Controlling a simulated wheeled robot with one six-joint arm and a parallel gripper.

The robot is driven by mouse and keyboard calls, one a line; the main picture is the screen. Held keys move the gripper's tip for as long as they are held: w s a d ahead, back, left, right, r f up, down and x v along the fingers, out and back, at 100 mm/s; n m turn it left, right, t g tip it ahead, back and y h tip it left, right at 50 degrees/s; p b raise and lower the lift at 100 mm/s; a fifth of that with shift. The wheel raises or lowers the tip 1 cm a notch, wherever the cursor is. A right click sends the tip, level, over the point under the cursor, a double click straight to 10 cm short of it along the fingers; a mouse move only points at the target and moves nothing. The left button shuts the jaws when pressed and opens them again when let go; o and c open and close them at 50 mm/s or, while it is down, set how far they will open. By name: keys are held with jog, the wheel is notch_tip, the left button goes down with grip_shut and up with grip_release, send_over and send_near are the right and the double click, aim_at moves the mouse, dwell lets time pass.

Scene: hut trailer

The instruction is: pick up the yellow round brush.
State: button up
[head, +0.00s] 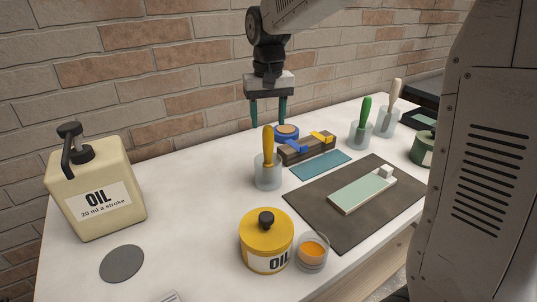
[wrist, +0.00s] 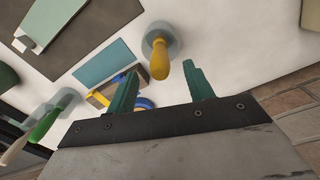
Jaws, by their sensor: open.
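The yellow round brush (head: 268,146) stands handle up in a clear cup (head: 267,177) on the white table; its lower end is hidden in the cup. My gripper (head: 268,119) is open and empty, its two green fingers pointing down near the top of the yellow handle in the head view. In the wrist view the yellow handle (wrist: 160,58) lies ahead of the fingertips, in line with the gap between them. The handle appears untouched; the exact distance is hard to tell.
A green-handled tool (head: 366,110) and a white-handled one (head: 397,92) stand in cups to the right. A wooden block with blue and yellow parts (head: 307,149) lies close to the brush cup. A yellow oil tin (head: 266,240) and oil jug (head: 95,188) stand nearer and left.

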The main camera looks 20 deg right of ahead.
aim_at(268, 142)
jog(key=shift+w+a+f, duration=0.1)
jog(key=shift+w+f, duration=0.25)
jog(key=shift+w, duration=0.2)
jog(key=shift+w+f, duration=0.15)
jog(key=shift+f, duration=0.15)
jog(key=f, duration=0.7)
jog(key=shift+s+d+f, duration=0.15)
jog(key=shift+s+d, duration=0.05)
jog(key=shift+d, duration=0.05)
jog(key=c, duration=1.1)
